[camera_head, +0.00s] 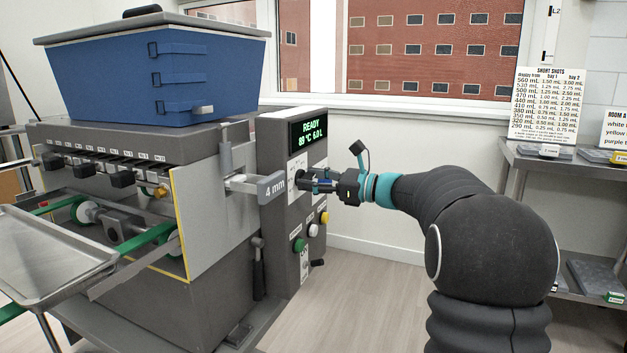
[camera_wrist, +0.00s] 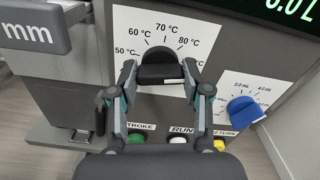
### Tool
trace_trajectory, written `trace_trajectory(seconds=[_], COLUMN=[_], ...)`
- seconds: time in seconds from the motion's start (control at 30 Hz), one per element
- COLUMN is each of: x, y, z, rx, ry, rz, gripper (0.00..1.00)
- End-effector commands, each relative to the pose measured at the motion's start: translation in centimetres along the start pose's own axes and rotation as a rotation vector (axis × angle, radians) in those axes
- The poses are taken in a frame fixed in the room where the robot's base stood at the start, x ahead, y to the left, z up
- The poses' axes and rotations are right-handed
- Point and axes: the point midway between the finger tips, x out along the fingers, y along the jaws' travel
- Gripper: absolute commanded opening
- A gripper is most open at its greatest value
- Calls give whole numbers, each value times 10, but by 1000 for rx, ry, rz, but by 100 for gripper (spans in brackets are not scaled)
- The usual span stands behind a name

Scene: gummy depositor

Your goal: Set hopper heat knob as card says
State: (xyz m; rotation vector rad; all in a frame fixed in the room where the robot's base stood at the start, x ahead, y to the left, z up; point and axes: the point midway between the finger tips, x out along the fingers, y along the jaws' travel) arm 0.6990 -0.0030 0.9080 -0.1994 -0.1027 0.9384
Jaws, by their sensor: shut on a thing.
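The hopper heat knob (camera_wrist: 160,55) is black and sits on a white dial plate (camera_wrist: 125,22) marked 50, 60, 70 and 80 °C, with a further mark partly hidden at right. My gripper (camera_wrist: 160,74) is shut on the knob, one finger at each side of its grip bar, which looks roughly level. I cannot tell which mark the knob points to. The green display (camera_head: 309,132) shows READY, a temperature of about 80 °C and 6.0 L.
A blue dial knob (camera_wrist: 244,109) sits right of the heat knob; green (camera_wrist: 137,138), white (camera_wrist: 178,140) and yellow (camera_wrist: 219,145) buttons sit below. A 4 mm handle (camera_head: 270,187) juts out at left. A SHORT SHOTS card (camera_head: 545,107) and a cut-off ROOM card (camera_head: 616,128) stand at right.

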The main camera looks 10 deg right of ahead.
Motion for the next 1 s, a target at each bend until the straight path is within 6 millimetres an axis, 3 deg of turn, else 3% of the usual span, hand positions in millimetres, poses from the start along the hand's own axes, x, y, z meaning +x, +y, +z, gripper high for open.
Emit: trace_trajectory(seconds=[0.6,0.63,0.7,1.0], x=[1,1,0,-1], y=[2,2,2,0], z=[-3,-3,-3,-1], rx=[46,46,45,43], ry=[4,4,4,2], rz=[6,6,5,0], gripper=[13,53,70,73])
